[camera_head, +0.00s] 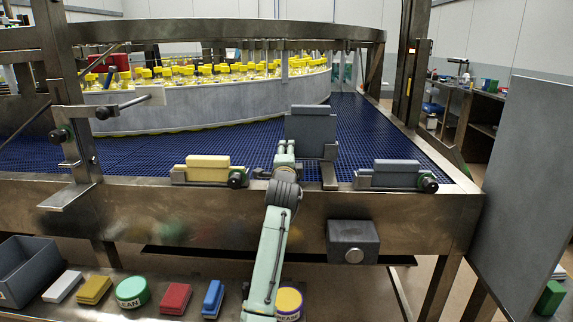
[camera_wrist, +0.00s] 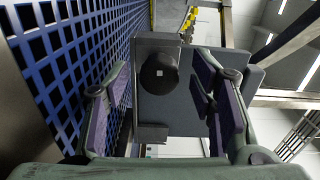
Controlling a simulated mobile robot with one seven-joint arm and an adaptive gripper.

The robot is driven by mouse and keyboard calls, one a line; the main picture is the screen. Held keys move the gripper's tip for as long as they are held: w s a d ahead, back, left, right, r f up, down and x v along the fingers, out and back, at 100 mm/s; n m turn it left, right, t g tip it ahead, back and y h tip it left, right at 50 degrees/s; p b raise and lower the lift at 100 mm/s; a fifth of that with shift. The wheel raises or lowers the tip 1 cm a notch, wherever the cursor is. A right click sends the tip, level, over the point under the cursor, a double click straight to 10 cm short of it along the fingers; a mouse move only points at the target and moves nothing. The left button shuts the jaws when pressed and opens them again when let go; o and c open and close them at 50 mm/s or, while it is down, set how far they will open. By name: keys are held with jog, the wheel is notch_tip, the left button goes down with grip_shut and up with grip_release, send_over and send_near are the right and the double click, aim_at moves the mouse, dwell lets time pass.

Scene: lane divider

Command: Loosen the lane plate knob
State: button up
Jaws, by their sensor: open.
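The lane plate (camera_head: 312,125), a dark grey upright plate, stands on the blue belt just past the front rail. Its knob (camera_wrist: 159,73), round and black with a small pale square at its centre, shows in the wrist view on a dark grey block. My gripper (camera_wrist: 164,82) is open, with one purple-padded finger on each side of the knob in the picture. I see no contact, and cannot tell how deep the knob sits between the fingers. In the head view my gripper (camera_head: 285,150) points at the plate and hides the knob.
A yellow block (camera_head: 207,162) and a grey block (camera_head: 397,165) sit in clamps with black knobs along the front rail (camera_head: 150,205). The blue belt (camera_head: 375,125) lies beyond. Yellow-capped bottles (camera_head: 215,75) stand behind a curved wall. Several coloured pads lie on the lower shelf.

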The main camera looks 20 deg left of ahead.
jog(key=v, duration=1.1)
